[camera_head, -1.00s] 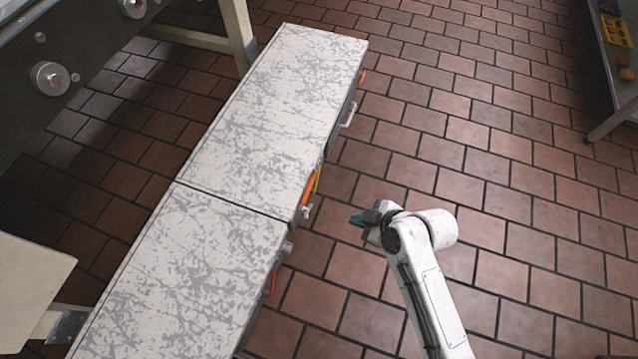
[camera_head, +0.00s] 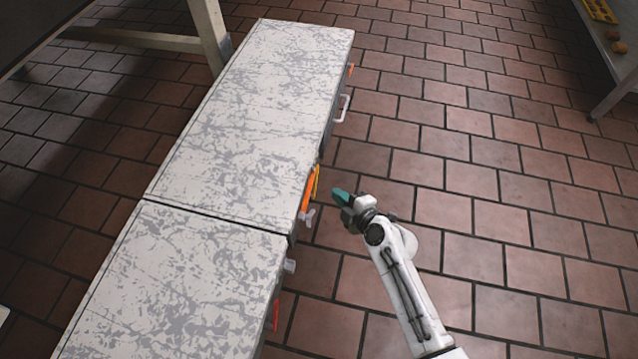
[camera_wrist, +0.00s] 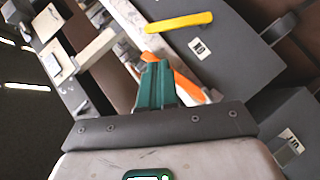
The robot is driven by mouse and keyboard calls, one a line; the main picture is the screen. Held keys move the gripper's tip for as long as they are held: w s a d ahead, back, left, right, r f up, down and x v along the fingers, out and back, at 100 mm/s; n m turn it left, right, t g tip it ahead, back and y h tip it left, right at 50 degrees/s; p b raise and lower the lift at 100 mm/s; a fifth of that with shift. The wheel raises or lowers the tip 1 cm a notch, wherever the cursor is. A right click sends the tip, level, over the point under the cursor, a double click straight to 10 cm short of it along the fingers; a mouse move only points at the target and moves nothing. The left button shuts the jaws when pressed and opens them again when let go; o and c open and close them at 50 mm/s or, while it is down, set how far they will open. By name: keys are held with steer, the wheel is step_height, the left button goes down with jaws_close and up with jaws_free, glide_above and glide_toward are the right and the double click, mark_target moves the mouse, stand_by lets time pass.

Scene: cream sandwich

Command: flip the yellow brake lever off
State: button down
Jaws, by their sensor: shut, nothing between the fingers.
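The yellow lever (camera_wrist: 178,22) sticks out from the dark side face of the cabinet in the wrist view, above and a little right of my fingertips. A small label reading "NO" or "ON", seen rotated, lies beside it. In the head view the yellow lever (camera_head: 314,182) is a thin strip at the cabinet's right side. An orange lever (camera_wrist: 187,84) sits just beyond my fingers, partly hidden by them; it also shows in the head view (camera_head: 307,192). My gripper (camera_head: 340,196) has teal fingers, shut and empty, right of the levers and apart from them. The fingers also show in the wrist view (camera_wrist: 157,82).
The marbled cabinet top (camera_head: 250,120) runs along the left. A white handle (camera_head: 343,108) and a red lever (camera_head: 276,312) project from its side. Another label (camera_wrist: 291,141) lies at lower right in the wrist view. A table (camera_head: 618,60) stands far right. Tiled floor between is clear.

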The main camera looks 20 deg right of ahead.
steer(key=shift+w+d+f, duration=0.1)
steer(key=shift+f, duration=0.05)
steer(key=b+x, duration=0.2)
steer(key=x, duration=0.8)
steer(key=shift+d, duration=0.1)
stand_by(0.6)
